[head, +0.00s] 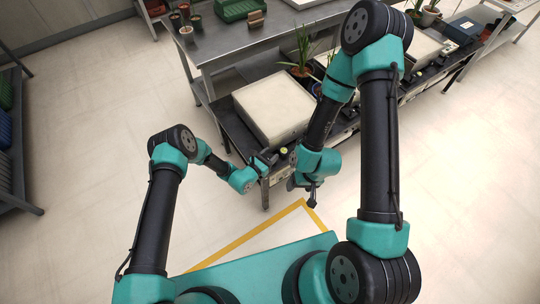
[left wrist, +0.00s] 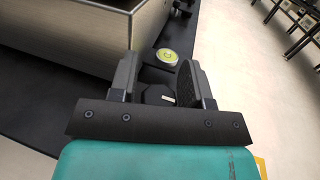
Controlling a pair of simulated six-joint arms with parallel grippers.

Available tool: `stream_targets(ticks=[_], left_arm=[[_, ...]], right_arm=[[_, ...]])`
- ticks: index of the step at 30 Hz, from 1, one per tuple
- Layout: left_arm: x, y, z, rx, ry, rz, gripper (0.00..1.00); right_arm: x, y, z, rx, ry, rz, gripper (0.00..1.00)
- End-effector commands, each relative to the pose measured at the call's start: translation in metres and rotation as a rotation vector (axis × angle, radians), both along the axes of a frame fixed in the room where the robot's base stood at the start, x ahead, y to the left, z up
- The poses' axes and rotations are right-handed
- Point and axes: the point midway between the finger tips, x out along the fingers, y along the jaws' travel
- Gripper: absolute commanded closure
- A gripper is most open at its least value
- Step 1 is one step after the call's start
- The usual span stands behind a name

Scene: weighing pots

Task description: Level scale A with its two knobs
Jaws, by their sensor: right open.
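A scale with a broad pale top (head: 270,105) stands on the low dark bench; I cannot read which letter it bears. Its side also shows in the left wrist view (left wrist: 100,35). A round yellow-green bubble level (left wrist: 167,56) sits beside it, just beyond my left fingertips; its bubble is too small to judge. My left gripper (head: 264,162) is at the bench's near corner. In the left wrist view its fingers (left wrist: 160,80) stand apart with a dark knob (left wrist: 158,95) between them; contact is unclear. My right gripper (head: 312,198) is open and empty, in front of the bench.
Potted plants (head: 301,66) stand behind the scale. A second pale-topped scale (head: 422,48) is farther right along the bench. A steel table (head: 240,40) with small pots and a green crate (head: 236,9) is at the back.

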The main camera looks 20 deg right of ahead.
Motion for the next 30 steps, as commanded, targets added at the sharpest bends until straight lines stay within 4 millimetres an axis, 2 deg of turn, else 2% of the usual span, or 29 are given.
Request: stream_targets(ticks=[2, 11, 22, 30], left_arm=[[0.0, 0.0001, 0.0, 0.0, 0.0, 0.0, 0.64], [0.0, 0.0002, 0.0001, 0.0, 0.0, 0.0, 0.92], [-0.0004, 0.0, 0.0001, 0.001, -0.002, -0.039, 0.93], [-0.0017, -0.001, 0.0003, 0.002, -0.003, -0.169, 0.93]], right_arm=[[0.0, 0.0, 0.0, 0.0, 0.0, 0.0, 0.3], [0.0, 0.0, 0.0, 0.0, 0.0, 0.0, 0.3], [0.0, 0.0, 0.0, 0.0, 0.0, 0.0, 0.3], [0.0, 0.0, 0.0, 0.0, 0.0, 0.0, 0.3]])
